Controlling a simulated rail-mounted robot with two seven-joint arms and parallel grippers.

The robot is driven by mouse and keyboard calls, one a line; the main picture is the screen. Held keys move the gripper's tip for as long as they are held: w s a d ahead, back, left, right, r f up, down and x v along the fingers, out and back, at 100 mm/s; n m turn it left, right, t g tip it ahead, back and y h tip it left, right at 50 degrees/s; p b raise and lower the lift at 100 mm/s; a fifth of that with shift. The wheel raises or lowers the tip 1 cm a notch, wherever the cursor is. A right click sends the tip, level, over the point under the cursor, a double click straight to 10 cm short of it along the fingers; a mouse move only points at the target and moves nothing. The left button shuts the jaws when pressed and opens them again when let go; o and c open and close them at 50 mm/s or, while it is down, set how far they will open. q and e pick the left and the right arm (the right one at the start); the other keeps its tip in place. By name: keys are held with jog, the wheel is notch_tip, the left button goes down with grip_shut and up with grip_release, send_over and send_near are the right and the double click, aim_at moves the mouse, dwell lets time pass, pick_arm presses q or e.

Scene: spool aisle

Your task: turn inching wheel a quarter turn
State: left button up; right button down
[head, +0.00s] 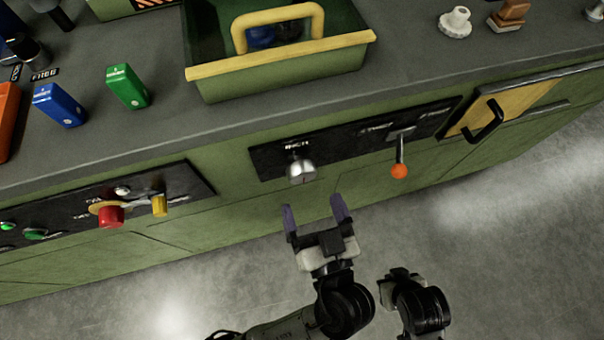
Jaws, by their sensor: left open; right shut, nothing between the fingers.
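The inching wheel appears to be the silver knob (301,171) on the black panel on the front of the green bench. My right gripper (401,276) is shut and empty, lower and to the right, away from the panel. Its fingers are hard to make out.
A lever with an orange ball (399,171) sits right of the knob. A yellow door with a black handle (486,121) is further right. A red button (110,216) and a yellow switch (159,205) are left. A green tote (285,75) stands on the bench top.

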aim_at(301, 178)
pick_arm(q)
jog(key=b+x, duration=0.1)
jog(key=x, duration=0.4)
jog(key=shift+w+f+b, duration=0.1)
jog(key=shift+w+b, duration=0.05)
jog(key=shift+b, duration=0.25)
jog(key=shift+b+x, duration=0.3)
jog(key=shift+x, duration=0.6)
jog(key=c, duration=0.9)
jog(key=m+p, duration=0.3)
jog(key=p, duration=0.3)
jog(key=r+m+p, duration=0.1)
jog(key=m+p, duration=0.2)
jog(key=p, duration=0.2)
jog(key=shift+a+r+p, duration=0.1)
jog(key=shift+p, duration=0.25)
jog(key=m+p, duration=1)
jog(key=p, duration=0.2)
jog(key=shift+a+m+p, duration=0.1)
jog(key=shift+m+p, duration=1.25)
jog(key=shift+m, duration=0.15)
